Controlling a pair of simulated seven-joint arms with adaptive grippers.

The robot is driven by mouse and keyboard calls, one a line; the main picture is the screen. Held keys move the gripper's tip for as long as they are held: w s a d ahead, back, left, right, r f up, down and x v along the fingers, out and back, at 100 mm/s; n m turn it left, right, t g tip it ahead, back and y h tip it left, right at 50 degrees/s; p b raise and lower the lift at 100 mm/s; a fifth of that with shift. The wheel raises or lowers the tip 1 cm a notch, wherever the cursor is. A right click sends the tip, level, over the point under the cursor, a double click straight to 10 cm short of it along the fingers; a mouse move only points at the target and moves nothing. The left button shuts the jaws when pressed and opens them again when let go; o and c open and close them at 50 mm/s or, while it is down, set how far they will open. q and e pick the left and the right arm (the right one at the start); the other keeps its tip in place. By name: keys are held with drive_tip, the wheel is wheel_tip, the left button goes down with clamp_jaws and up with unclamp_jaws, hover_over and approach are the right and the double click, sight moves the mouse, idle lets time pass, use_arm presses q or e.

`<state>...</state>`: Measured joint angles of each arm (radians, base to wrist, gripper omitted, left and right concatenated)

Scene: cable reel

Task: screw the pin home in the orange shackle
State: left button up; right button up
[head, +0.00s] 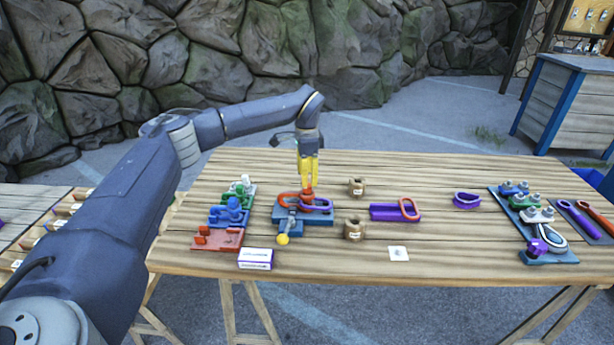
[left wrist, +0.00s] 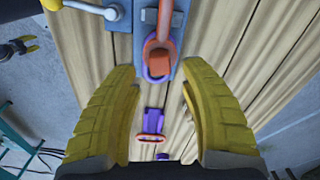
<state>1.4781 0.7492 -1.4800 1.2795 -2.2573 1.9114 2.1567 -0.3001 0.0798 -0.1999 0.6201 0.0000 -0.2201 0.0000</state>
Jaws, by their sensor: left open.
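The orange shackle (head: 284,199) lies on the blue fixture (head: 317,220) at the table's centre left. It also shows in the left wrist view (left wrist: 166,22). How deep the pin sits I cannot tell. My left gripper (head: 308,184) points down right over the pin. My right gripper (left wrist: 30,46) shows small at the left edge of that view, off the table.
A yellow-knobbed lever (head: 283,238) sticks out at the fixture's front. Left are stepped coloured blocks (head: 230,215) and a white box (head: 256,259). Right are two brown blocks (head: 354,229), a purple holder with another orange ring (head: 395,213), and a blue tool tray (head: 548,257). The front middle is mostly clear.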

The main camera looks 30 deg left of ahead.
use_arm(q)
drive_tip(key=shift+f, duration=0.2)
drive_tip(key=shift+f, duration=2)
drive_tip(key=shift+c, duration=0.3)
clamp_jaws()
drive_tip(key=m, duration=0.7)
